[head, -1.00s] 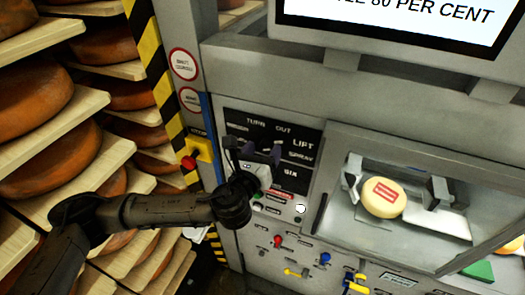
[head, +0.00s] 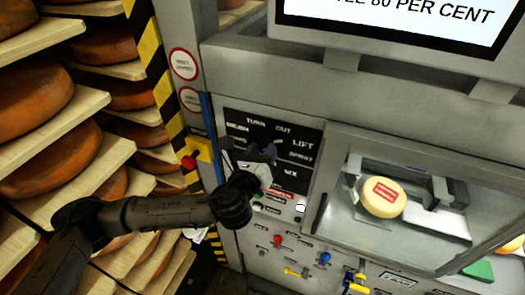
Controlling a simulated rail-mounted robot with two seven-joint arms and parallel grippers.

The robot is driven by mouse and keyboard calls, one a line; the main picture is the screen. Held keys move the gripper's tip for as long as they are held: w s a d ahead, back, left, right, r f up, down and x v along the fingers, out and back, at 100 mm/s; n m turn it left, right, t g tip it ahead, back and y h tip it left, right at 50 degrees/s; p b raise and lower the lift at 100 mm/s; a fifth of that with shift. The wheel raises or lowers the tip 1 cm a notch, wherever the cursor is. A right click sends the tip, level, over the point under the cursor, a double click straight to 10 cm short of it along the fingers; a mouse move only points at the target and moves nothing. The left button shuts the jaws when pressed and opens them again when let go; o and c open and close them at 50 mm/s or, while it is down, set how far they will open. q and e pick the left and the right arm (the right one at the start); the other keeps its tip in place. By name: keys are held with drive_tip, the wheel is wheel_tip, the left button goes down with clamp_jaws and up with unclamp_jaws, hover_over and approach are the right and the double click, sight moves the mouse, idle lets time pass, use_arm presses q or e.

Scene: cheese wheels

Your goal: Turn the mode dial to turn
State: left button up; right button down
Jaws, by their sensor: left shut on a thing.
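The black mode panel (head: 285,133) is on the grey machine front, with the words TURN, OUT, LIFT, SPRAY, BRUSH and SIX around the dial. The dial itself is hidden behind my left gripper, so I cannot read where it points. My left gripper (head: 262,152) is at the middle of this panel, its dark fingers shut on what appears to be the dial. My right gripper is not in view.
A cheese wheel (head: 382,197) with a red label sits behind a clear window at right. Below the panel are a red knob (head: 277,241), a blue knob (head: 325,258) and a yellow lever (head: 296,272). A red stop button (head: 188,162) is at left, beside cheese shelves (head: 62,190).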

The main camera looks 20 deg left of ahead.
use_arm(q)
drive_tip(key=n, duration=0.4)
drive_tip(key=n+p, duration=0.1)
drive_tip(key=n, duration=0.4)
drive_tip(key=n+p, duration=0.1)
drive_tip(key=n, duration=0.3)
drive_tip(key=shift+f+n+p, duration=0.1)
drive_tip(key=shift+n+p, duration=0.25)
drive_tip(key=shift+n, duration=1.65)
drive_tip(key=o, duration=0.9)
drive_tip(key=s+b, duration=0.1)
drive_tip(key=s, duration=1.2)
drive_tip(key=shift+s+a+b, duration=0.1)
drive_tip(key=shift+s+b, duration=0.3)
